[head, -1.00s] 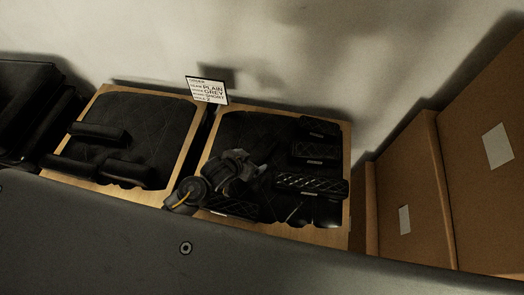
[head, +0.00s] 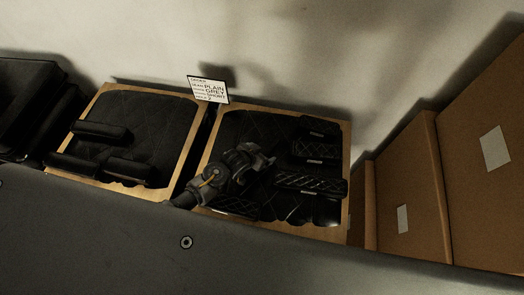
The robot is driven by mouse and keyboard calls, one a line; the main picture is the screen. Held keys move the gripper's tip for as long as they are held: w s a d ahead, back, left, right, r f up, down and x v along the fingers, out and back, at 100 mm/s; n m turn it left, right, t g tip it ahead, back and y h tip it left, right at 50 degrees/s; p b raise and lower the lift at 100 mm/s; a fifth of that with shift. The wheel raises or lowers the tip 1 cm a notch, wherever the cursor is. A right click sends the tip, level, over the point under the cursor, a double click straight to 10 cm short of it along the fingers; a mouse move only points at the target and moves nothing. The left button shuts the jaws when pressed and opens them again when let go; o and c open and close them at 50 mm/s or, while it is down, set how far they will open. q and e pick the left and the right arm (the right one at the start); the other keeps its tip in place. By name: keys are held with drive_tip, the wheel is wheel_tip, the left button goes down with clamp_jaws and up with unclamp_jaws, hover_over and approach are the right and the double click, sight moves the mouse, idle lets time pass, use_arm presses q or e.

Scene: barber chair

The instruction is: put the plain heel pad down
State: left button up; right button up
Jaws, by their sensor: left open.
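My left gripper (head: 262,160) is over the right wooden tray (head: 346,130), at its middle, with its jaws open. I see no pad held between the fingers. Dark pads lie in this tray: a quilted one (head: 310,184) at the right front, another (head: 318,151) behind it and a small one (head: 317,127) at the back. One more pad (head: 235,205) lies at the front edge, partly hidden by my arm. I cannot tell which one is the plain heel pad. My right gripper is out of view.
A left wooden tray (head: 192,150) holds several plain dark pads (head: 101,130). A card (head: 208,89) reading PLAIN GREY SHORT stands behind the trays. Cardboard boxes (head: 411,185) stand at the right. A dark grey surface (head: 120,235) crosses the foreground.

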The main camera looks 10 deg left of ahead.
use_arm(q)
drive_tip(key=c, duration=1.3)
